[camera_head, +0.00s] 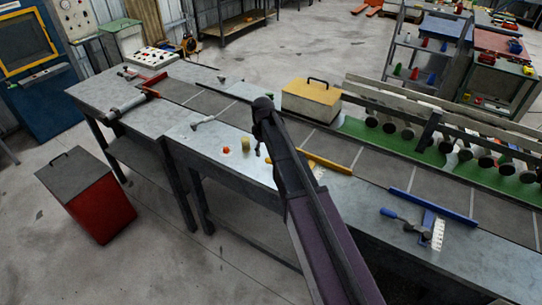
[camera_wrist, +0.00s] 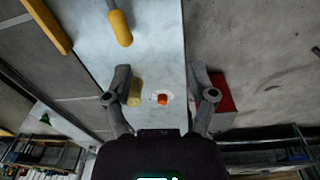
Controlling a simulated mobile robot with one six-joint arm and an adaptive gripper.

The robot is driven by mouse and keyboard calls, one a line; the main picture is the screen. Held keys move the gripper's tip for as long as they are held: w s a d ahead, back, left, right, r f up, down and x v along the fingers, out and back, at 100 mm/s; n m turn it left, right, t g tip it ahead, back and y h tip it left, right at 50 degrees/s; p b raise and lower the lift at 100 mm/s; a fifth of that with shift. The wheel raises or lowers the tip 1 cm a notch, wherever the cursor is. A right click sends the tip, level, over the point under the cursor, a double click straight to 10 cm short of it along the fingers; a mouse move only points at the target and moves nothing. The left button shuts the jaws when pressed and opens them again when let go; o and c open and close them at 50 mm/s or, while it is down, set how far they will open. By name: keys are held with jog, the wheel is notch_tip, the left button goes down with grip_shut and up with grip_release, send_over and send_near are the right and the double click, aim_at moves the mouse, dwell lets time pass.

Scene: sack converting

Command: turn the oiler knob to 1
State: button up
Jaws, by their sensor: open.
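A small orange-red knob (camera_head: 226,150) sits on the pale bench top near its front edge, left of my arm. In the wrist view the knob (camera_wrist: 162,98) is on a whitish round patch, between my open fingers and apart from them. Any numbers or pointer on it are too small to read. My gripper (camera_wrist: 160,72) is open and empty above the bench; in the head view my arm partly hides it. A pale yellow cylinder (camera_head: 245,143) stands close beside the knob, and shows near my left finger in the wrist view (camera_wrist: 134,92).
A yellow box with a black handle (camera_head: 311,100) stands behind my arm. A hammer-like tool (camera_head: 207,122) lies left of the knob. A yellow handle (camera_wrist: 120,28) lies on the bench. A red bin (camera_head: 100,208) stands on the floor. Bench around the knob is mostly clear.

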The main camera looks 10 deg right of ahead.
jog(key=shift+m, duration=0.8)
jog(key=shift+s+d+f, duration=0.1)
jog(key=shift+s+d, duration=0.55)
jog(key=shift+s, duration=0.25)
jog(key=shift+s+d+f, duration=0.1)
jog(key=shift+s+d, duration=0.5)
jog(key=shift+s, duration=0.3)
jog(key=s+d+f+m+b, duration=0.2)
jog(key=s+d+b, duration=0.1)
jog(key=s, duration=0.4)
jog(key=s+d+f+m+b, duration=0.3)
jog(key=s, duration=0.3)
jog(key=s+d+f+m+b, duration=0.2)
jog(key=s+d+f, duration=0.1)
jog(key=s, duration=0.4)
jog(key=shift+s+f+g+b, duration=0.25)
jog(key=shift+s+g+b, duration=0.05)
jog(key=shift+s+b, duration=0.1)
